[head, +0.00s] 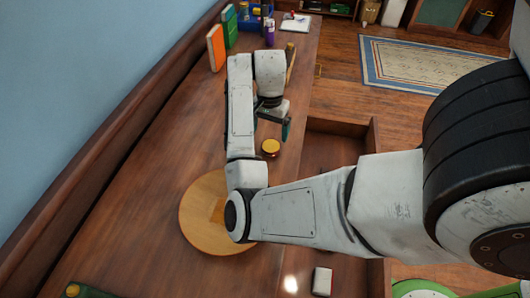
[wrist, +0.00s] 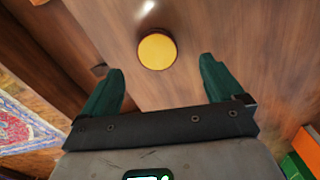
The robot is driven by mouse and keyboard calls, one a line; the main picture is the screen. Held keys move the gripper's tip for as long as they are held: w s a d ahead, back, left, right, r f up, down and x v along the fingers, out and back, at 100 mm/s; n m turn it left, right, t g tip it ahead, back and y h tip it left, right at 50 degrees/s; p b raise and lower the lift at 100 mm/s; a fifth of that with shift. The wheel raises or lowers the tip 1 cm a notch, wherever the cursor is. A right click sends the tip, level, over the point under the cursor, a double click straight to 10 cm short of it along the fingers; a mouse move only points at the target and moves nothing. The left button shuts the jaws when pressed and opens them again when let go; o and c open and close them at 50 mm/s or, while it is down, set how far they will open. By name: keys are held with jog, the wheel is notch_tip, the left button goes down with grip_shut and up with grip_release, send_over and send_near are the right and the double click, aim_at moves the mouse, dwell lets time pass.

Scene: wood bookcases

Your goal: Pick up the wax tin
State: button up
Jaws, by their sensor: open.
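The wax tin (head: 271,147) is a small round tin with a yellow lid and a dark red side. It stands on the wooden counter near its right edge, close to an open drawer. In the wrist view the tin (wrist: 157,51) lies ahead of and roughly between the two green fingertips, apart from both. My gripper (wrist: 158,72) is open and empty. In the head view my gripper (head: 272,124) hangs over the counter just beyond the tin, and my arm partly hides it.
A round wooden board (head: 200,222) lies on the counter under my arm. An open drawer (head: 328,150) juts out at the counter's right side. Orange (head: 216,48) and green (head: 229,27) books and a purple bottle (head: 269,32) stand at the far end. The counter left of the tin is clear.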

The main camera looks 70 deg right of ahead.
aim_at(271, 146)
jog(key=shift+f, duration=0.85)
jog(key=shift+s+f+b, duration=0.1)
jog(key=shift+f+b, duration=0.4)
jog(key=shift+b, duration=0.05)
jog(key=f, duration=0.4)
jog(key=shift+s+f, duration=0.1)
jog(key=shift+s, duration=0.1)
jog(key=c, duration=1.2)
